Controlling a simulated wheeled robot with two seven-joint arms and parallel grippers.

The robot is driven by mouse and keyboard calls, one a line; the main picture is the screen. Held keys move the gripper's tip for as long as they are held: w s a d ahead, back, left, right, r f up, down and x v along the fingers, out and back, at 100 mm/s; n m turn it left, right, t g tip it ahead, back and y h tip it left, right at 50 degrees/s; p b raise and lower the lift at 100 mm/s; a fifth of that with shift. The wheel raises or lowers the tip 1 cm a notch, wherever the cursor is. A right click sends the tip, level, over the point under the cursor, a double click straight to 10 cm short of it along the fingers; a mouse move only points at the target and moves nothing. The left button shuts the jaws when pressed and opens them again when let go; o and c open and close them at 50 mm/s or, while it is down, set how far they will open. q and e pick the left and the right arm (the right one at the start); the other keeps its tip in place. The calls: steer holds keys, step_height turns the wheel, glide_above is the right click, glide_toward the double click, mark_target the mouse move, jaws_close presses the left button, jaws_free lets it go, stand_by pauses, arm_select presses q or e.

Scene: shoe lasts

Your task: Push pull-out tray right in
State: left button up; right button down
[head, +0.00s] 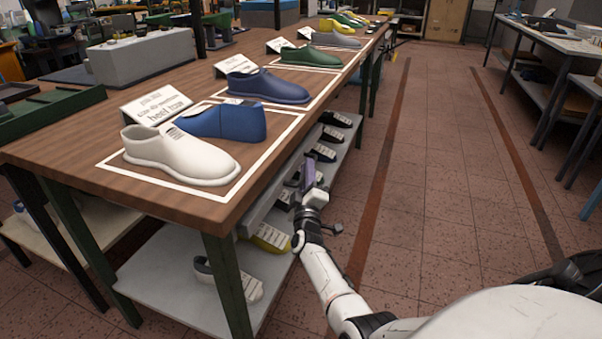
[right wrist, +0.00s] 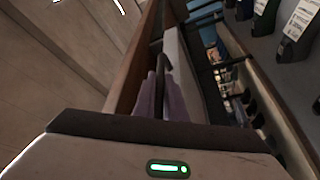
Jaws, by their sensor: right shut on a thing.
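The pull-out tray shows as a light grey front (head: 262,213) under the edge of the wooden workbench top. In the right wrist view its grey face (right wrist: 177,62) runs beside the brown bench edge. My right gripper (head: 308,176) is at the tray's front, below the bench top. Its purple fingers (right wrist: 163,98) are shut on a small dark handle (right wrist: 164,62) on that face. The fingers hide part of the handle, and I cannot tell how far out the tray stands. My left gripper is not in view.
The workbench (head: 150,201) carries a white shoe last (head: 178,155), blue ones and several others with cards. A lower shelf (head: 180,290) holds more lasts, close to my right arm. The tiled aisle (head: 425,200) to the right is clear.

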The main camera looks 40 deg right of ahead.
steer(key=shift+w+a, duration=0.15)
steer(key=shift+w, duration=0.05)
steer(key=c, duration=1.8)
jaws_free()
steer(key=shift+s+a+f, duration=0.1)
steer(key=shift+a, duration=0.05)
steer(key=p+v, duration=0.2)
steer(key=v, duration=0.8)
steer(key=shift+s, duration=0.1)
